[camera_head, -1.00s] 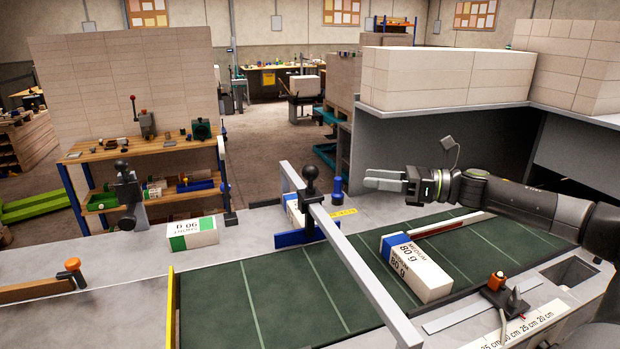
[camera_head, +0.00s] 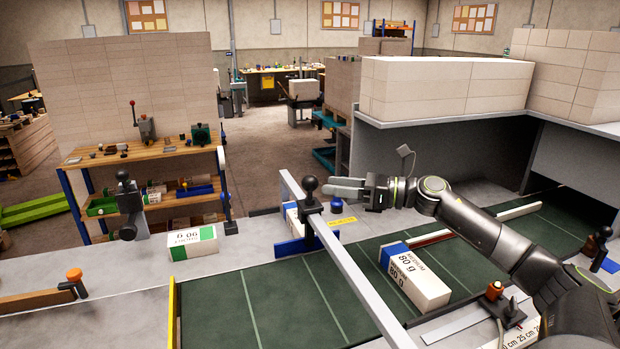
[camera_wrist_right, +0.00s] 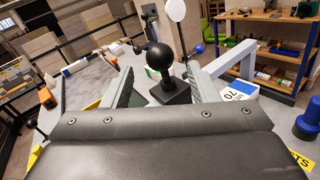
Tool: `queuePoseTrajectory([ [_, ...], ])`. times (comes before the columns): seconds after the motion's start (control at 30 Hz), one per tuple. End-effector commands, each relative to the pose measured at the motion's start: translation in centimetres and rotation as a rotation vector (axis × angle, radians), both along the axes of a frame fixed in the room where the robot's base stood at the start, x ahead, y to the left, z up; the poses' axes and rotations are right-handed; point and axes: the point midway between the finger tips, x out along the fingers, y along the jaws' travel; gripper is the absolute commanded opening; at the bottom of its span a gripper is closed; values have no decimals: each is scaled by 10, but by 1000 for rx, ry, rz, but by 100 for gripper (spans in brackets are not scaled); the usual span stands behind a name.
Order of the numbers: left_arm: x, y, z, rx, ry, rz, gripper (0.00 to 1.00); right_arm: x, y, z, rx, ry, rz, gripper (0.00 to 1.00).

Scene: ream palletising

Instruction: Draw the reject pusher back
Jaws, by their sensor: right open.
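The reject pusher has a black ball knob (camera_head: 310,184) on a dark block and a blue plate (camera_head: 297,247) at the belt's far edge, beside a long grey bar (camera_head: 352,268). My right gripper (camera_head: 332,191) is open just right of the knob in the head view. In the right wrist view the black knob (camera_wrist_right: 160,56) shows between the two spread grey fingers, a little beyond them; I cannot tell whether they touch it. A ream with a blue end (camera_head: 294,218) stands behind the blue plate, partly hidden. My left gripper is not in view.
A blue-banded 80 g ream (camera_head: 418,284) lies on the green belt (camera_head: 260,300) right of the grey bar. A green-banded ream (camera_head: 192,242) lies on the grey table at left. Wall-like board stacks stand at back right.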

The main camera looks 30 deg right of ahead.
Motion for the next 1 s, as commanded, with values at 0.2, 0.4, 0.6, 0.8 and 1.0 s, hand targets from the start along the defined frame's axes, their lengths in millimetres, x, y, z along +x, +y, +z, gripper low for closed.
queuePoseTrajectory([
  [0.2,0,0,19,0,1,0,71,19,18,5,6,-4,3,54],
  [0.4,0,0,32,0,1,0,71,35,33,4,5,-1,1,54],
  [0.6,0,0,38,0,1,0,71,44,41,1,2,1,0,54],
  [0.8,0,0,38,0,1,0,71,47,43,0,1,1,-1,54],
  [1.0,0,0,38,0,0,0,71,46,43,0,1,1,0,49],
])
